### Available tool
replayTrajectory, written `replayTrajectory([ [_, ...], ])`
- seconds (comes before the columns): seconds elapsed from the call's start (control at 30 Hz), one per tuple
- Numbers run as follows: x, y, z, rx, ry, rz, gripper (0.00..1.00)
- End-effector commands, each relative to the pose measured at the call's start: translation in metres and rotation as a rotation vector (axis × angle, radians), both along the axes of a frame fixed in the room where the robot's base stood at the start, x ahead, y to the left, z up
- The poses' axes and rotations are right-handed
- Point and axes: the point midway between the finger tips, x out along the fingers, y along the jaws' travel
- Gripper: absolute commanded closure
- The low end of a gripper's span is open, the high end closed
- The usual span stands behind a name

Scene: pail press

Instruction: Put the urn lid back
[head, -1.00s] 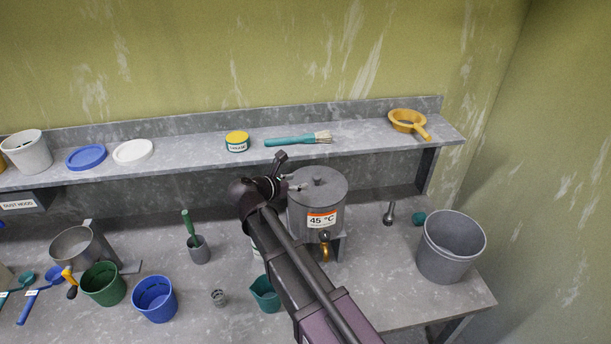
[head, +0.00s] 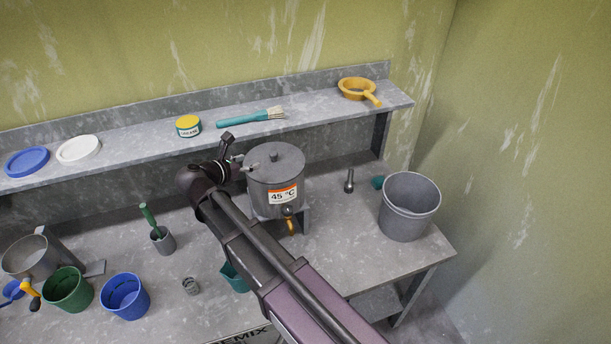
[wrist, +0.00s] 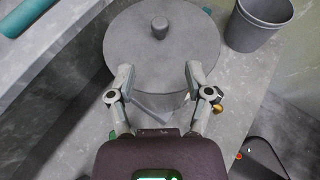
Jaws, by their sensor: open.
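The urn (head: 262,193) is a grey metal cylinder with a "45 °C" label and a brass tap, standing on the bench. Its grey round lid (head: 288,157) lies on top and looks level, with a short knob in the middle. In the wrist view the lid (wrist: 130,38) fills the upper middle and hides the urn's rim at the top. My gripper (wrist: 160,72) is open and empty, its two fingers spread at the lid's near edge. I cannot tell whether they touch it. In the head view my gripper (head: 243,164) is at the urn's left side.
A grey pail (head: 408,215) stands right of the urn. A shelf behind holds a teal brush (head: 240,119), a grease tin (head: 188,127) and a yellow strainer (head: 356,88). Green (head: 68,292) and blue (head: 125,298) pails stand at the front left. The bench between urn and grey pail is mostly clear.

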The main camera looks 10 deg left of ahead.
Motion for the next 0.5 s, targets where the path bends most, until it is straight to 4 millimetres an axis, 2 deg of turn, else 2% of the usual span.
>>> replayTrajectory([
  [0.27, 0.002, -0.006, -0.001, 0.014, 0.003, -0.014, 0.34],
  [0.37, 0.006, -0.018, -0.005, 0.047, 0.010, -0.045, 0.34],
  [0.5, 0.016, -0.050, -0.014, 0.138, 0.024, -0.131, 0.34],
])
